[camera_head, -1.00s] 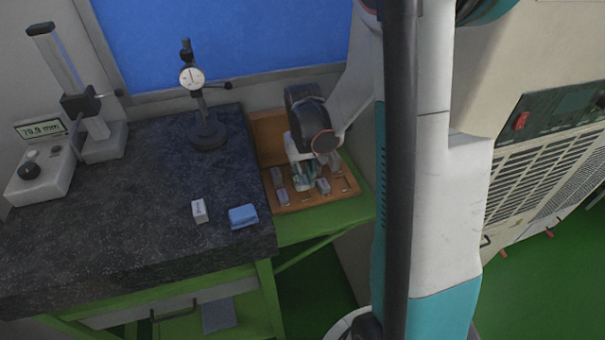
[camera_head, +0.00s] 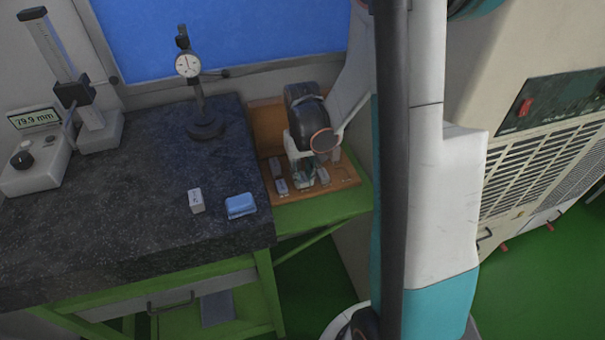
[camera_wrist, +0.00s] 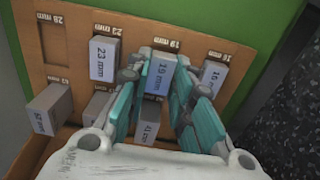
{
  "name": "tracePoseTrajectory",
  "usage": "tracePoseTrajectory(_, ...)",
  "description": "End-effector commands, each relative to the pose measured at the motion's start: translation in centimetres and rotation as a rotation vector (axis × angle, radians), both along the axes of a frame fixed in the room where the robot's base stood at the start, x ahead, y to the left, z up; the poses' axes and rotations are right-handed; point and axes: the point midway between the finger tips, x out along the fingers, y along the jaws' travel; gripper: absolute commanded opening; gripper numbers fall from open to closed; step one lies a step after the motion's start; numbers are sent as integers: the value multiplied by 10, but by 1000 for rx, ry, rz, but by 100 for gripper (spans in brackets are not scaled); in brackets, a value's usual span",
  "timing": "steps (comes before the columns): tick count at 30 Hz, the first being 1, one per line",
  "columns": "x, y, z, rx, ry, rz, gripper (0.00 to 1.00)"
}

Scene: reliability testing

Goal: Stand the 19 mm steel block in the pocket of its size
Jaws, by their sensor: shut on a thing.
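The 19 mm steel block (camera_wrist: 160,76) is a grey block with its size printed on it. It stands upright between the teal fingers of my gripper (camera_wrist: 162,90) in the wrist view, just below the printed 19 mm label (camera_wrist: 166,44) of the wooden tray (camera_wrist: 75,20). My gripper is shut on this block. The block's lower end and the pocket under it are hidden, so I cannot tell how deep it sits. In the head view my gripper (camera_head: 305,178) is low over the tray (camera_head: 340,184), and the held block cannot be made out.
A 23 mm block (camera_wrist: 104,58) stands left of the held block, a 16 mm block (camera_wrist: 211,76) close on its right. Other blocks stand nearer the wrist. The 28 mm place (camera_wrist: 55,45) looks empty. A loose block (camera_head: 196,201) and a blue cloth (camera_head: 240,206) lie on the granite plate.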

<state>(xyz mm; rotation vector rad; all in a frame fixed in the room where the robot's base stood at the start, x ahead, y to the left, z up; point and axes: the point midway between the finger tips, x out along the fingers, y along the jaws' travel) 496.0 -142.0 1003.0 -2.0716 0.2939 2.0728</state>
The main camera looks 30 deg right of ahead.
Motion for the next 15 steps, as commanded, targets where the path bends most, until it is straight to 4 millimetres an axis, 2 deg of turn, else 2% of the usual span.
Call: tracePoseTrajectory(15, 0, 0, -5, 0, 0, 0, 0)
